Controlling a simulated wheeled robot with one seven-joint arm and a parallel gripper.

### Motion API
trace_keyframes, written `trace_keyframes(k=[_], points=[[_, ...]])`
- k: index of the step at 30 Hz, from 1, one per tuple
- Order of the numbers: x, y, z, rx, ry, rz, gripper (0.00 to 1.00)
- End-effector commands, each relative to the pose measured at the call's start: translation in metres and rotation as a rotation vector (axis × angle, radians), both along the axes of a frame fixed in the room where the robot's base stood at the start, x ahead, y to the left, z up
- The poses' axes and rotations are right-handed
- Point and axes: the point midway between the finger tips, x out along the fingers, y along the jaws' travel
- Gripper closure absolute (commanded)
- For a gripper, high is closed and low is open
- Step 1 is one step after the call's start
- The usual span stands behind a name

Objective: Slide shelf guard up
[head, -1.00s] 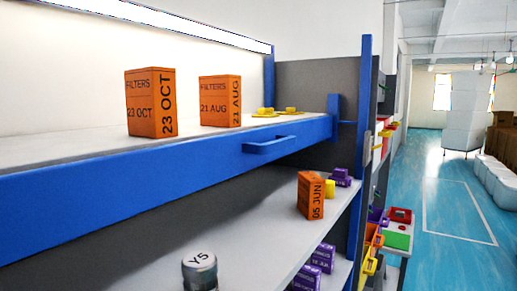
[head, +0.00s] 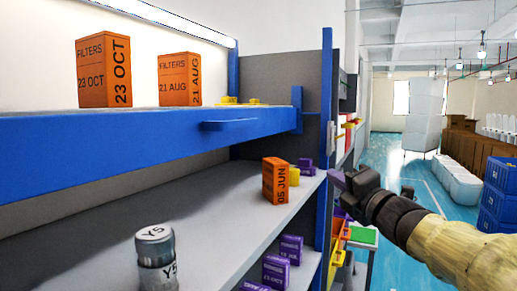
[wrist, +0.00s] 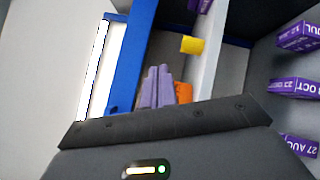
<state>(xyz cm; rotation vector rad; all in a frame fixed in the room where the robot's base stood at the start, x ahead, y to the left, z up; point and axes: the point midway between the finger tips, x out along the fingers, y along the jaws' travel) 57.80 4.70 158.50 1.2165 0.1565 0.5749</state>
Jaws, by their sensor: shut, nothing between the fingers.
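The shelf guard (head: 110,143) is a long blue bar along the front edge of the upper shelf in the head view. Its blue handle (head: 230,125) sticks out near the right end. A blue bar (wrist: 128,65) also shows in the wrist view, but I cannot tell whether it is the guard or a post. My gripper (head: 338,180) is right of the blue shelf post, lower than the handle and apart from it. Its purple fingers (wrist: 156,86) are together and empty in the wrist view, with an orange box partly hidden behind them.
Orange filter boxes (head: 104,70) (head: 180,78) stand on the upper shelf behind the guard. A grey Y5 canister (head: 156,258) and an orange 05 JUN box (head: 275,180) stand on the lower shelf. The blue post (head: 326,100) rises at the shelf's right end.

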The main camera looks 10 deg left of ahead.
Motion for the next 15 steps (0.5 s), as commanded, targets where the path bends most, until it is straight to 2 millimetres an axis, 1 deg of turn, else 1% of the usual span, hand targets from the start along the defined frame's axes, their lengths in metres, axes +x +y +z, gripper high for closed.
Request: trace_keyframes(k=[1,3,5,6,10,12,15], points=[[-0.01,0.01,0.016,-0.117,-0.121,0.058,1.0],[-0.027,0.025,0.036,-0.284,-0.284,0.142,1.0],[-0.045,0.037,0.048,-0.426,-0.421,0.215,1.0],[-0.058,0.044,0.053,-0.518,-0.508,0.263,1.0],[-0.092,0.058,0.057,-0.759,-0.732,0.394,1.0],[-0.104,0.061,0.057,-0.834,-0.803,0.441,1.0],[-0.111,0.063,0.056,-0.879,-0.844,0.472,1.0]])
